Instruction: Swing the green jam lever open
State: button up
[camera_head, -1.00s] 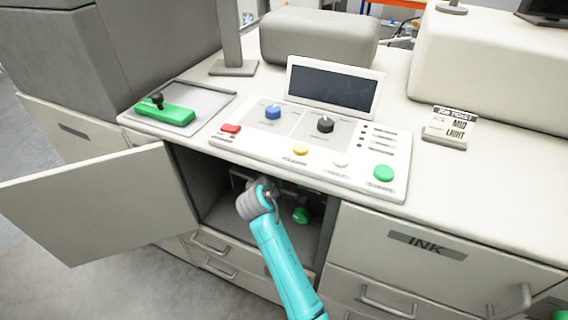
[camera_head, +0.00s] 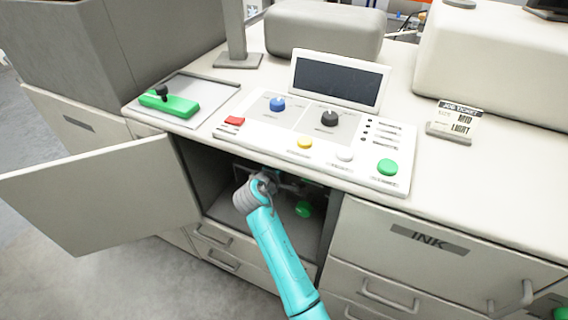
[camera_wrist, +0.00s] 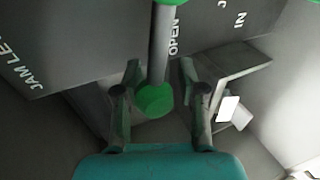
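The jam lever shows in the wrist view as a grey rod (camera_wrist: 161,45) with a round green knob (camera_wrist: 155,100) at its near end. A green knob (camera_head: 304,209) also shows inside the open cabinet in the head view, just right of my arm's end. My gripper (camera_wrist: 160,72) is open, with one finger on each side of the rod and knob. Gaps show on both sides, and I cannot tell whether either finger touches. The words "JAM LE", "OPEN" and "IN" show on the grey panel behind. In the head view my fingers are mostly hidden inside the cabinet.
The cabinet door (camera_head: 100,196) stands open to the left. The control panel (camera_head: 262,140) overhangs the opening. Drawers lie below, and the INK drawer (camera_head: 395,262) is to the right. A green handle (camera_head: 180,107) lies in a tray on the counter.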

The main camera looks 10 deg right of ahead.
jog(key=shift+r, duration=0.1)
jog(key=shift+s, duration=0.1)
jog(key=v, duration=1.1)
jog(key=shift+s+a, duration=0.25)
jog(key=shift+r, duration=0.1)
